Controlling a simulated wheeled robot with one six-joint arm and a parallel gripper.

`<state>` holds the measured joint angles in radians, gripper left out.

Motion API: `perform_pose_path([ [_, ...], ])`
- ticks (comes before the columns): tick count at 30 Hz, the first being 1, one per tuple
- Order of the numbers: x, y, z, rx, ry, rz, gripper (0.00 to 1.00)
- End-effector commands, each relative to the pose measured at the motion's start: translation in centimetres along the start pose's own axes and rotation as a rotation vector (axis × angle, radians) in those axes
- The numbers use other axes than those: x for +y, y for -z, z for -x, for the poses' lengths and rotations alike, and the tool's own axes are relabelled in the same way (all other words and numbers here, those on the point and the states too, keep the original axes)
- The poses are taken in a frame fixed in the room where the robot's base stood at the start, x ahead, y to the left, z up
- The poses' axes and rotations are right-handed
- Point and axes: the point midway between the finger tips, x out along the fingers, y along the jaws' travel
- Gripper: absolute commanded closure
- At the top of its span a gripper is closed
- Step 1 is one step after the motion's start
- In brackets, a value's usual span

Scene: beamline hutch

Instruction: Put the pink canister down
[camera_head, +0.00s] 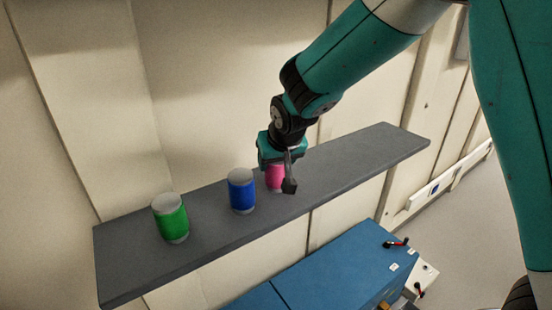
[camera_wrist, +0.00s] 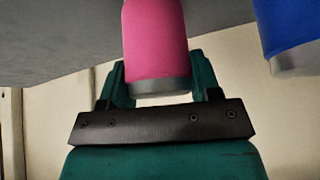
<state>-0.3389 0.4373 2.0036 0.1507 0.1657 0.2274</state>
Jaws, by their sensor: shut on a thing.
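The pink canister (camera_head: 274,177) is at my gripper (camera_head: 283,172), over the grey shelf (camera_head: 350,160) in the head view. In the wrist view the pink canister (camera_wrist: 155,40), with its grey end band, sits between the two teal fingers of my gripper (camera_wrist: 158,75). My gripper is shut on it. The canister looks upright; its top is hidden behind my gripper in the head view. I cannot tell whether its base touches the shelf.
A blue canister (camera_head: 242,190) stands on the shelf just left of the pink one, and a green canister (camera_head: 170,218) further left. The shelf's right part is clear. A wall (camera_head: 215,80) rises behind. A blue cabinet (camera_head: 330,275) stands below the shelf.

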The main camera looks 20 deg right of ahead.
Motion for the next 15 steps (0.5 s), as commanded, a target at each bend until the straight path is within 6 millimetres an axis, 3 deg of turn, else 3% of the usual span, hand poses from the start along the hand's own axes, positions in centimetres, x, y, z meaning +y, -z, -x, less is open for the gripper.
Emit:
perform_pose_path([
  [2,-0.01,-0.17,-0.33,0.001,0.0,0.0,0.84],
  [3,0.0,-0.12,-0.21,0.0,0.0,0.0,0.33],
  [5,0.0,-0.12,-0.19,0.0,0.0,0.0,0.2],
  [15,-0.01,0.12,0.17,0.0,0.0,0.0,0.17],
])
